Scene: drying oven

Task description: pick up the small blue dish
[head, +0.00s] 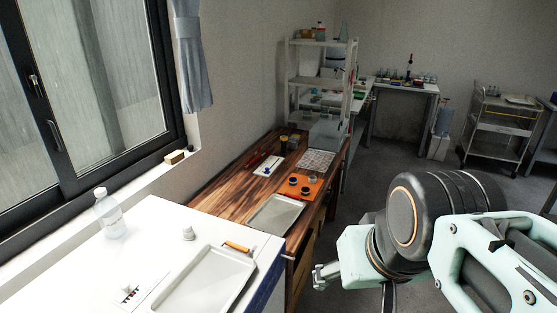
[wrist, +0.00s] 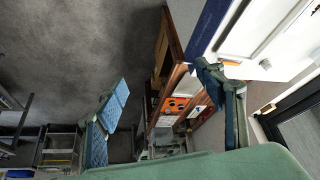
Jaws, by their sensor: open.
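I cannot make out a small blue dish for certain. A small blue item (head: 267,170) lies on a white sheet (head: 272,162) on the wooden bench in the head view; it is too small to tell its shape. My gripper (wrist: 162,82) is open and empty in the wrist view, its two fingers wide apart. In the head view my arm is at the lower right, over the floor and to the right of the benches, away from the blue item.
The white bench (head: 75,262) holds a grey tray (head: 202,282), a clear bottle (head: 110,216) and an orange-handled tool (head: 238,247). The wooden bench (head: 215,200) holds another tray (head: 276,213) and an orange mat (head: 312,181) with dark cups. A shelf rack (head: 320,82) stands behind.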

